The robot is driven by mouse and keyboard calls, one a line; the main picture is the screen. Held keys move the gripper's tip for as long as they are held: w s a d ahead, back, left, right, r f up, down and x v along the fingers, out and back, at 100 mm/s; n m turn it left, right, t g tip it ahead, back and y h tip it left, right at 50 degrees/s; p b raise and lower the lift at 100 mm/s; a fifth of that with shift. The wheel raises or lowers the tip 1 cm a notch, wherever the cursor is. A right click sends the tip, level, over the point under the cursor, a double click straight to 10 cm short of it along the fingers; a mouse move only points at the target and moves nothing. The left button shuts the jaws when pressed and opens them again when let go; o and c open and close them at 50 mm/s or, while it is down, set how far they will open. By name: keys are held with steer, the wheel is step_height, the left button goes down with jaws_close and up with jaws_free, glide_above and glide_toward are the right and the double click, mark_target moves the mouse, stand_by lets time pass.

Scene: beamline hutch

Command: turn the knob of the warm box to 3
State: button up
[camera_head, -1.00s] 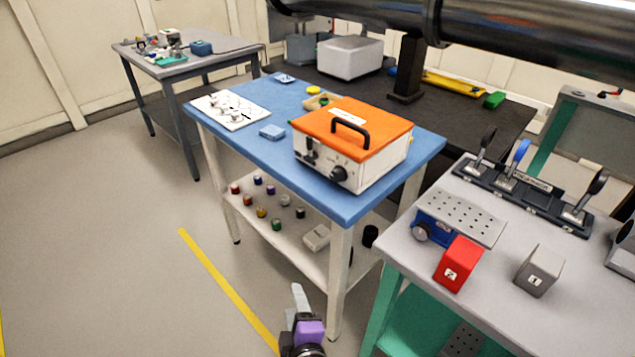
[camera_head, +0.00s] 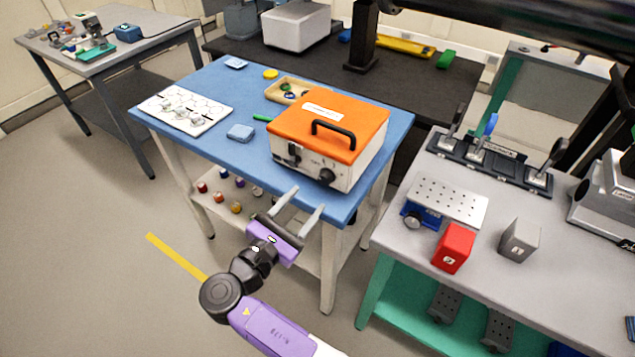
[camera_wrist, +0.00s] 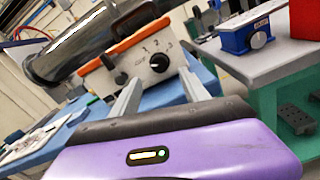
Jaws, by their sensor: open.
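The warm box (camera_head: 344,172) is a white case with an orange lid and a black handle, standing on the blue table. Its black knob (camera_head: 327,177) is at the right of the front face. In the wrist view the knob (camera_wrist: 159,62) has the marks 1, 2 and 3 around it; its pointer is too small to read. My gripper (camera_head: 301,200) is open and empty, in front of the box and near the table's front edge. In the wrist view its two fingers (camera_wrist: 158,92) point toward the box front, with the knob ahead and apart from them.
The blue table (camera_head: 213,90) also holds a white board (camera_head: 150,110), a light blue block (camera_head: 240,132) and a wooden tray (camera_head: 272,92). A grey bench (camera_head: 480,265) at the right carries a red block (camera_head: 454,248) and a grey block (camera_head: 519,238).

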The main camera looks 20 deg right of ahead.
mark_target(323, 183)
steer(key=x, duration=0.6)
steer(key=shift+w+d+p, duration=0.25)
steer(key=shift+d+p, duration=0.05)
steer(key=shift+c, duration=0.3)
jaws_close()
